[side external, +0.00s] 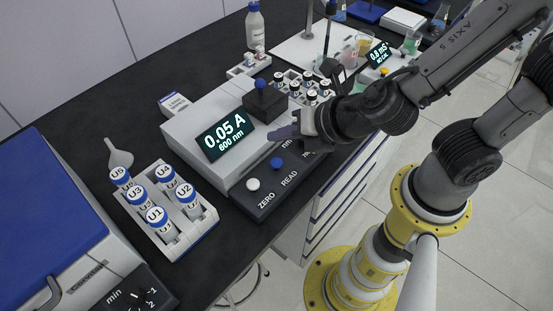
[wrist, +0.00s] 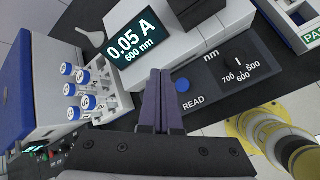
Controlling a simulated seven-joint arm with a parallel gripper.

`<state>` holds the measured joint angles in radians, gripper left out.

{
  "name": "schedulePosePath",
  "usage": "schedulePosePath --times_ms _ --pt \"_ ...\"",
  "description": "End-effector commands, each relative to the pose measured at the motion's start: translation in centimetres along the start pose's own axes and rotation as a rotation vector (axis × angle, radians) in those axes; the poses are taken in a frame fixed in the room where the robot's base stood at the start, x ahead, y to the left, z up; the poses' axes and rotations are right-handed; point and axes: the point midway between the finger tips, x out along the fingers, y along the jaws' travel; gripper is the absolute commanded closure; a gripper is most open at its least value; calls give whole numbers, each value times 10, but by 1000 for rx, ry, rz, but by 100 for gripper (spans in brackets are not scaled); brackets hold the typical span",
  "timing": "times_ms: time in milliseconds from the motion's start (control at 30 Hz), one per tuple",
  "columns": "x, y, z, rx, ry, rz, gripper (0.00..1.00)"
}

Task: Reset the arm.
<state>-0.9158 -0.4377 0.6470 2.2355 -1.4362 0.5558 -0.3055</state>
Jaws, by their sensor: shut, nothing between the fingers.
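My gripper (side external: 284,133) is shut and empty. In the side view it hangs over the right part of the spectrophotometer's control panel, its fingers pointing left. In the wrist view the dark purple fingers (wrist: 162,100) lie together in front of the panel, left of the blue READ button (wrist: 183,85). A gap to the panel cannot be judged. The white spectrophotometer (side external: 190,130) has a display (side external: 225,135) reading 0.05 A, 600 nm. Its dark lid with a blue knob (side external: 261,84) sits on top. The white ZERO button (side external: 253,184) shows in the side view.
A white rack (side external: 190,240) holds several blue-capped tubes labelled U1 to U5. A blue-lidded centrifuge (side external: 50,200) stands at the left. Another vial rack (side external: 300,90), a white bottle (side external: 254,25) and a meter (side external: 378,55) stand behind. A white scoop-like dish (side external: 118,155) lies on the bench.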

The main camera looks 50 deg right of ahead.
Motion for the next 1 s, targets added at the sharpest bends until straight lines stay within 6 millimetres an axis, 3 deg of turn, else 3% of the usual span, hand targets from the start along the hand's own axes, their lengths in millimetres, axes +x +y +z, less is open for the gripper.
schedulePosePath --times_ms 267,367,433,600,700,833,1000 --pt "3 -4 10 26 -18 -14 100" --pt "1 -6 41 107 -68 -18 100" --pt "-6 -13 73 220 -121 -30 100" --pt "-44 -60 149 693 -277 -97 100" --pt "-75 -95 174 1032 -360 -135 100" --pt "-111 -132 177 1463 -422 -165 100" --pt "-144 -150 152 1960 -404 -186 100"
